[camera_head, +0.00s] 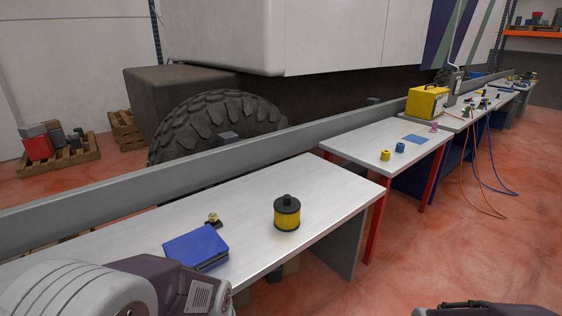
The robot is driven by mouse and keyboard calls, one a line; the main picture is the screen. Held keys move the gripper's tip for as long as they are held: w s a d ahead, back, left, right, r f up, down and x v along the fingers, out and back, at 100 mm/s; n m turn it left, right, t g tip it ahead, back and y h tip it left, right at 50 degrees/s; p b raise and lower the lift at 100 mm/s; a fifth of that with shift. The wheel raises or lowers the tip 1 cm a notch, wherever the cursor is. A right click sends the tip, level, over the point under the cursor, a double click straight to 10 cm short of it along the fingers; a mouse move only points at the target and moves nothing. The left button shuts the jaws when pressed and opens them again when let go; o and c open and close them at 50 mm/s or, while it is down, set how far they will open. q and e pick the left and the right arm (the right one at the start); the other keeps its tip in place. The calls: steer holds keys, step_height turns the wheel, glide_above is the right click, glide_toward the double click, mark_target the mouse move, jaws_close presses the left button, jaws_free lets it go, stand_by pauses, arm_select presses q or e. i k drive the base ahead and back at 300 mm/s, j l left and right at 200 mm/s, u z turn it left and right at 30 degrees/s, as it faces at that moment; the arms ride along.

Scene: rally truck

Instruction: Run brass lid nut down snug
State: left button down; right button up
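A small brass-coloured piece (213,216), which may be the brass lid nut, sits on a small dark base on the near bench. To its right stands an upright yellow filter-like cylinder (287,217) with a black lid (287,203) and a small dark knob on top. I cannot tell whether a nut is on that lid. My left arm's links fill the lower left, and their gripper end is out of frame. Only a dark sliver of my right arm shows at the bottom right edge. Neither gripper's fingers show.
A blue box (196,245) lies near the bench's front edge, in front of the brass piece. The near bench (310,178) is otherwise mostly clear. A grey rail (130,182) runs behind it.

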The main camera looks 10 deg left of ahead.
mark_target(213, 217)
steer(key=i+u, duration=0.2)
steer(key=u, duration=0.25)
steer(key=i+u, duration=0.2)
steer(key=u, duration=0.2)
steer(key=i+u, duration=0.25)
steer(key=u, duration=0.2)
steer(key=i+l+u, duration=0.15)
steer(key=u, duration=0.3)
steer(key=i+l+u, duration=0.2)
steer(key=u, duration=0.25)
steer(key=i+l+u, duration=0.1)
steer(key=l+u, duration=0.15)
steer(key=u, duration=0.15)
